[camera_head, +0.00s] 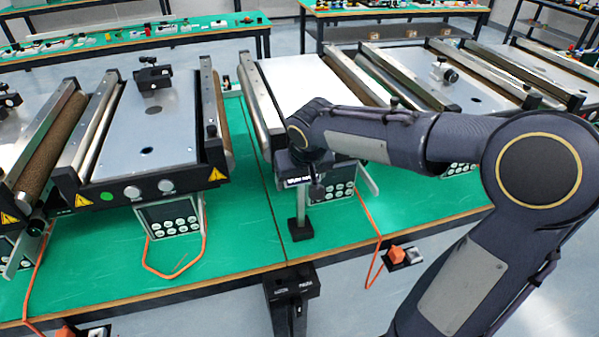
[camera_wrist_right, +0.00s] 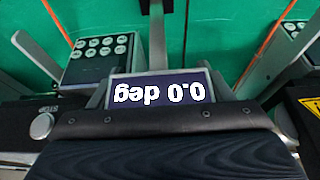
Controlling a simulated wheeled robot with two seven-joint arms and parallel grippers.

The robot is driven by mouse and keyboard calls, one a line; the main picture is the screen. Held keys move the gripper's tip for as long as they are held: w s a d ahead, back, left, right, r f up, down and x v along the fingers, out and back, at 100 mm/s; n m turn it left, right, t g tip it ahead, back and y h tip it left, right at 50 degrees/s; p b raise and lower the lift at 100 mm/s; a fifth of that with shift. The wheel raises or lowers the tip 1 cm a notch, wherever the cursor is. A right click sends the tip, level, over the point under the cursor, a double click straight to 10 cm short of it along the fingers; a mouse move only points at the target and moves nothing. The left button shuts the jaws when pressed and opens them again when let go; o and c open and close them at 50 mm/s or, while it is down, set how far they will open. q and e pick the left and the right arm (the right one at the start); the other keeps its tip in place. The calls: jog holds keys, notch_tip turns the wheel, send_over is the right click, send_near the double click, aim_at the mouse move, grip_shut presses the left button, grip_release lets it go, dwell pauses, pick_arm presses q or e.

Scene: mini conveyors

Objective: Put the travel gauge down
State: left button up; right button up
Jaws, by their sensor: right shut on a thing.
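The travel gauge (camera_head: 304,208) has a grey bar with a black block at its far end. In the right wrist view, the gauge's display (camera_wrist_right: 160,92) reads "0.0 deg" upside down, and its bar (camera_wrist_right: 157,38) runs away beyond it. My right gripper (camera_head: 310,170) is shut on the gauge, at the front of the middle conveyor. The black end is over the green table top (camera_head: 238,240); I cannot tell whether it touches. The fingertips are mostly hidden. My left gripper is not in view.
A conveyor (camera_head: 170,120) with a control box (camera_head: 172,217) stands at left; another (camera_head: 290,85) is behind my right arm. An orange cable (camera_head: 150,255) lies on the table. An orange-and-black switch (camera_head: 398,255) is past the front edge. Green surface is free between the conveyors.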

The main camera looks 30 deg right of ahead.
jog(key=shift+r, duration=0.1)
jog(key=o, duration=2)
jog(key=shift+f, duration=0.2)
jog(key=shift+r, duration=0.3)
jog(key=v, duration=1.1)
jog(key=s+a+f+y, duration=0.1)
jog(key=s+a+f, duration=0.1)
jog(key=s, duration=0.4)
jog(key=s+a+f+t+y, duration=0.1)
jog(key=s+a+f+y, duration=0.1)
jog(key=s+f, duration=0.3)
jog(key=s+a+f+n+y, duration=0.1)
jog(key=s+a+f, duration=0.1)
jog(key=s+f, duration=0.2)
jog(key=shift+s+a+f+y+p, duration=0.1)
jog(key=shift+s+y+p, duration=0.1)
jog(key=shift+s, duration=0.6)
jog(key=shift+s+a+y+p, duration=0.15)
jog(key=shift+s+y, duration=0.05)
jog(key=shift+s, duration=0.65)
